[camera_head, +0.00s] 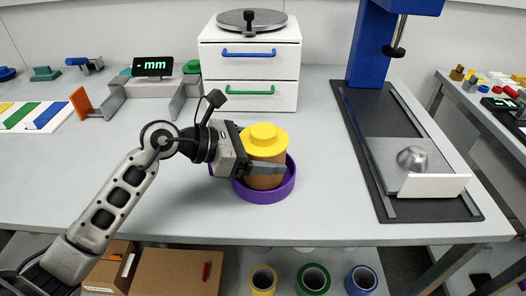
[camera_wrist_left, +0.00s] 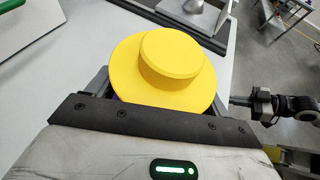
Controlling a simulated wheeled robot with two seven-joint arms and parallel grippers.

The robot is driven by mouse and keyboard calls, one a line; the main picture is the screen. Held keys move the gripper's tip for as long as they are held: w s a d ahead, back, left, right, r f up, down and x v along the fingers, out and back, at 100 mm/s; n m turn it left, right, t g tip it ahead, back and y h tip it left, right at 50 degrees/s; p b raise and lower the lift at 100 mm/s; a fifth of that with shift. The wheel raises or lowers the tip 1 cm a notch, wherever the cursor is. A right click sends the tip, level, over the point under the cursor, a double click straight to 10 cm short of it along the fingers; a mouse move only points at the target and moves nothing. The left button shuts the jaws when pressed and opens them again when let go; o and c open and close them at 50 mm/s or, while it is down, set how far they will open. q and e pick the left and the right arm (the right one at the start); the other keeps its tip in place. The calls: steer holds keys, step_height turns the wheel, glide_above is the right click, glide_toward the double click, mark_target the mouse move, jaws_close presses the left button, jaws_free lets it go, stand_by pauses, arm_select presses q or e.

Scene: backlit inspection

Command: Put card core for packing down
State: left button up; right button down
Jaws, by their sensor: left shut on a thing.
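The card core (camera_head: 264,182) is a brown upright cylinder with a yellow stepped cap (camera_head: 264,140) on top. My left gripper (camera_head: 262,169) is shut around its side, with a finger across the front. The core stands inside the outline of a round purple dish (camera_head: 285,190); whether its bottom touches the dish floor is hidden. In the left wrist view the yellow cap (camera_wrist_left: 170,65) fills the space between the fingers and hides the body. A dark arm part, probably my right gripper (camera_wrist_left: 258,106), shows at the right of that view, its jaws unclear.
White drawers (camera_head: 249,70) stand behind the dish. A blue stand on a black base (camera_head: 376,125) is to the right, with a white plate (camera_head: 434,186). A grey block fixture (camera_head: 150,98) is behind left. Several tape rolls (camera_head: 313,280) sit below the front edge. Table around the dish is clear.

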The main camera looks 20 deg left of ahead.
arm_select(q)
steer(key=shift+f, duration=0.4)
steer(key=shift+f, duration=0.15)
steer(key=o, duration=1.1)
steer(key=shift+c, duration=0.2)
steer(key=shift+r, duration=0.2)
steer(key=shift+s+a, duration=0.15)
steer(key=shift+a, duration=0.1)
steer(key=b+v, duration=0.2)
steer(key=v, duration=0.9)
steer(key=shift+a, duration=0.15)
steer(key=shift+s, duration=0.15)
